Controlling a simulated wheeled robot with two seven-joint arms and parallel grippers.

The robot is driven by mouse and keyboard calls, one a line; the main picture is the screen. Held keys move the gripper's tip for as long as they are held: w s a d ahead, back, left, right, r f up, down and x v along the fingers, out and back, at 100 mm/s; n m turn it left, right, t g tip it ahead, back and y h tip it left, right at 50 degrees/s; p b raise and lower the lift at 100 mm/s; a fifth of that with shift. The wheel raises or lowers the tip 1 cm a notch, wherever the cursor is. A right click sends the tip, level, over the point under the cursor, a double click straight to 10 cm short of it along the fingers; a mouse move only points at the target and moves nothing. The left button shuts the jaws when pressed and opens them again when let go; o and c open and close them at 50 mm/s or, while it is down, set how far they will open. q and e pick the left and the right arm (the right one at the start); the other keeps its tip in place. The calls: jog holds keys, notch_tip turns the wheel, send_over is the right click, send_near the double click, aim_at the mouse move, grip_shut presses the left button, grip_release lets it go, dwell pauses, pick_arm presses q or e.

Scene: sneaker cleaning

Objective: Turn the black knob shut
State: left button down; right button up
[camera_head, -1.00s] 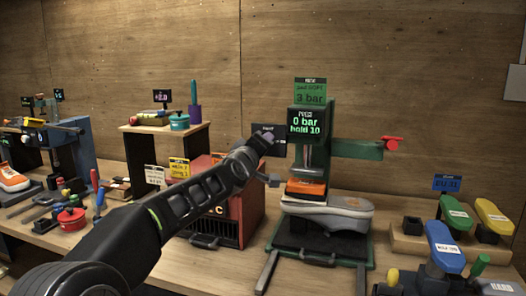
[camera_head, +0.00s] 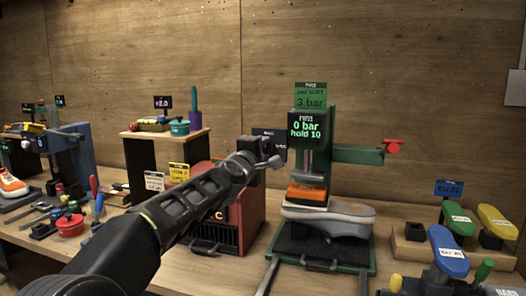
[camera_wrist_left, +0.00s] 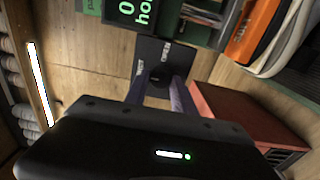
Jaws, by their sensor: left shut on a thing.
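My left gripper (camera_head: 273,163) is in front of a small black sign (camera_head: 268,134), between the red box and the green press. In the left wrist view its two fingers (camera_wrist_left: 158,88) reach toward a dark square plate. A small dark round part, which looks like the black knob (camera_wrist_left: 158,75), sits between the fingertips in front of that plate. The gripper is shut on it. In the head view the gripper hides the knob, and its turn angle cannot be read. My right gripper is not in view.
The green press (camera_head: 316,165) stands close on the right, its display reading 0 bar, with a grey shoe (camera_head: 345,217) under its orange pad (camera_head: 307,195). A red box (camera_head: 250,212) stands below my left arm. A red handle (camera_head: 392,146) projects at the press's right.

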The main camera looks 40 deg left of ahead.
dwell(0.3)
pick_arm(q)
jog(key=c, duration=1.1)
grip_release()
jog(key=shift+s, duration=0.1)
jog(key=v, duration=0.7)
jog(key=shift+s+d, duration=0.15)
jog(key=shift+s, duration=0.15)
